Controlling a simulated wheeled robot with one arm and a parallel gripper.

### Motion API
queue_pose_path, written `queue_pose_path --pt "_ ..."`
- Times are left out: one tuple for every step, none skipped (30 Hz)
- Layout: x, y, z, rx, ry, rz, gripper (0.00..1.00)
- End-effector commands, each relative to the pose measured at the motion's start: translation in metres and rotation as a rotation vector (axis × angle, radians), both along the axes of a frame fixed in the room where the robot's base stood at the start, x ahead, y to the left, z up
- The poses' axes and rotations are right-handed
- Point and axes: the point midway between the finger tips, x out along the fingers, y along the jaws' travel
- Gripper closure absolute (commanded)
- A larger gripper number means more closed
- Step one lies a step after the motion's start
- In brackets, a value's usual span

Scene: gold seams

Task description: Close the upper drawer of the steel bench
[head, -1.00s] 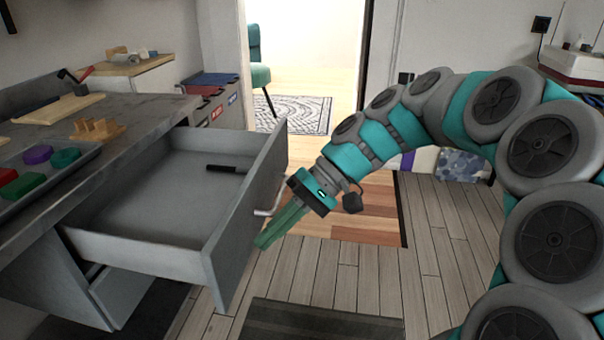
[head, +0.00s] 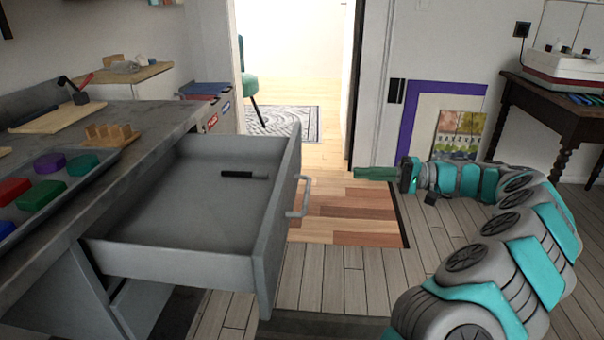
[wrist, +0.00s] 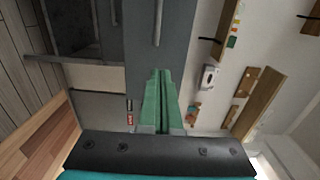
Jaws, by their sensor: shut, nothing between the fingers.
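The upper drawer (head: 190,211) of the steel bench (head: 150,113) is pulled well out to the right in the head view. A dark pen-like object (head: 244,174) lies inside it. The drawer's bar handle (head: 303,196) is on its outer front face. My gripper (head: 358,174) is shut and empty, to the right of the drawer front and apart from it, pointing left. In the wrist view the shut green fingers (wrist: 157,98) point toward the grey drawer front (wrist: 180,45), with the handle (wrist: 158,22) straight ahead.
A tray (head: 97,172) of coloured pieces and wooden items (head: 108,136) sit on the bench top. A dark side table (head: 545,105) stands at the far right. Wooden floor is open between the drawer and my arm.

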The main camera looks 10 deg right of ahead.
Motion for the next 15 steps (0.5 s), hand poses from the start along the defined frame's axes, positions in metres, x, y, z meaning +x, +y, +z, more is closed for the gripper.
queue_pose_path --pt "0.001 -0.004 -0.002 0.004 -0.001 -0.009 1.00" --pt "0.001 -0.005 -0.003 0.005 -0.003 -0.011 1.00" --pt "0.002 -0.004 -0.003 0.006 -0.004 -0.012 1.00" --pt "0.003 -0.002 -0.002 0.007 -0.004 -0.012 1.00" --pt "0.003 0.001 -0.002 0.008 -0.005 -0.011 1.00" --pt "0.005 0.005 -0.001 0.008 -0.005 -0.010 1.00" --pt "0.006 0.009 -0.001 0.008 -0.005 -0.010 1.00" --pt "0.007 0.014 -0.002 0.008 -0.004 -0.010 1.00" --pt "0.009 0.021 -0.002 0.008 -0.001 -0.009 1.00" --pt "0.011 0.027 -0.002 0.009 -0.002 -0.007 1.00" --pt "0.012 0.033 -0.002 0.009 -0.002 -0.006 1.00" --pt "0.015 0.040 -0.002 0.008 -0.002 -0.006 1.00" --pt "0.017 0.046 -0.002 0.007 -0.001 -0.008 1.00" --pt "0.019 0.052 -0.002 0.007 -0.001 -0.008 1.00" --pt "0.021 0.060 -0.002 0.008 -0.001 -0.006 1.00"
